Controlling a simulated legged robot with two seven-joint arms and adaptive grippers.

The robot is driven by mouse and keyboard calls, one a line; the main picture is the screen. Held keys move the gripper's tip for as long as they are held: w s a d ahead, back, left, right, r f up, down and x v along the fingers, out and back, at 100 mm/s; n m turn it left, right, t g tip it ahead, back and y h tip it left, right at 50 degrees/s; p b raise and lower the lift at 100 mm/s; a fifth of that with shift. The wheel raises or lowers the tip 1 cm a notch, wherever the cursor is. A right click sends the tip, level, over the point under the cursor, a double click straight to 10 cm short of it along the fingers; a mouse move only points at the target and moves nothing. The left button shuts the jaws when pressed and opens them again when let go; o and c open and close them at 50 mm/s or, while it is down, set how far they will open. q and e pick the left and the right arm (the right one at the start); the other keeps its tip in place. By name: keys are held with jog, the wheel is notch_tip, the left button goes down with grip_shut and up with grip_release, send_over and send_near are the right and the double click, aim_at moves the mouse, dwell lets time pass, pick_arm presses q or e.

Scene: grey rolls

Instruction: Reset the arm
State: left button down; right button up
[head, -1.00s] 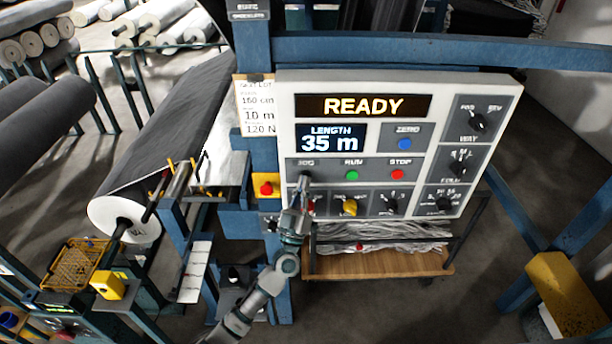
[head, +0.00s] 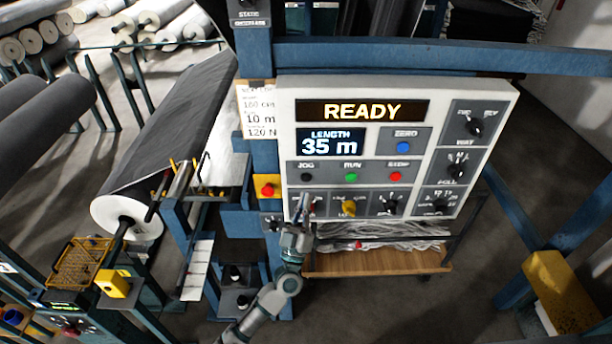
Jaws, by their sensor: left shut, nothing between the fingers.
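My left gripper (head: 302,208) is shut and empty. It is in front of the lower left corner of the control panel (head: 436,120), over the left end of the bottom knob row. I cannot tell whether it touches the panel. The black JOG button (head: 306,177) shows clear above the fingertips. The display (head: 362,111) reads READY and the length display (head: 330,142) reads 35 m. My right gripper is not in view.
A red emergency button on a yellow box (head: 267,187) is close left of my gripper. A grey fabric roll (head: 180,130) lies at the left. A wooden cart (head: 385,263) stands below the panel. A blue beam (head: 440,55) crosses above.

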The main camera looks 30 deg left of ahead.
pick_arm(q)
jog(key=shift+s+d, duration=0.25)
jog(key=shift+s, duration=0.1)
dwell(0.3)
